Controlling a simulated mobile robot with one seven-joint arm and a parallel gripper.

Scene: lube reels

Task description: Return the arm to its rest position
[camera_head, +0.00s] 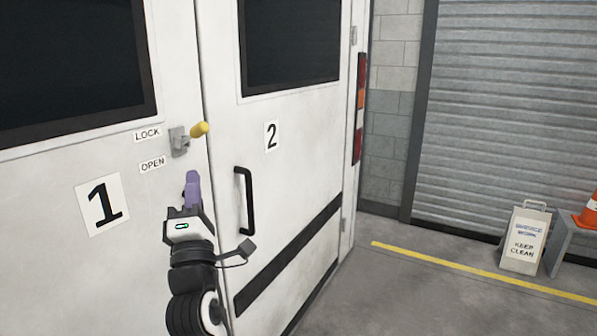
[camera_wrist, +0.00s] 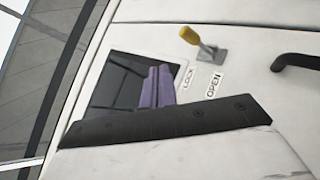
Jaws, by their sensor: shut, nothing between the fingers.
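My gripper (camera_head: 193,188) is in front of the white doors in the head view, with its purple fingers pointing up. The fingers are together and hold nothing. The purple fingers also show in the wrist view (camera_wrist: 153,88), in front of the dark window of a door. In the head view the gripper is below the yellow-tipped latch lever (camera_head: 199,129) and left of the black door handle (camera_head: 244,200), apart from both as far as I can tell. The lever (camera_wrist: 189,35) also shows in the wrist view.
Door 1 (camera_head: 60,250) and door 2 (camera_head: 300,165) stand close in front of me. LOCK (camera_head: 147,134) and OPEN (camera_head: 153,164) labels sit beside the lever. Clear floor lies to the right, with a sign (camera_head: 524,240) and an orange cone (camera_head: 590,212) by the shutter.

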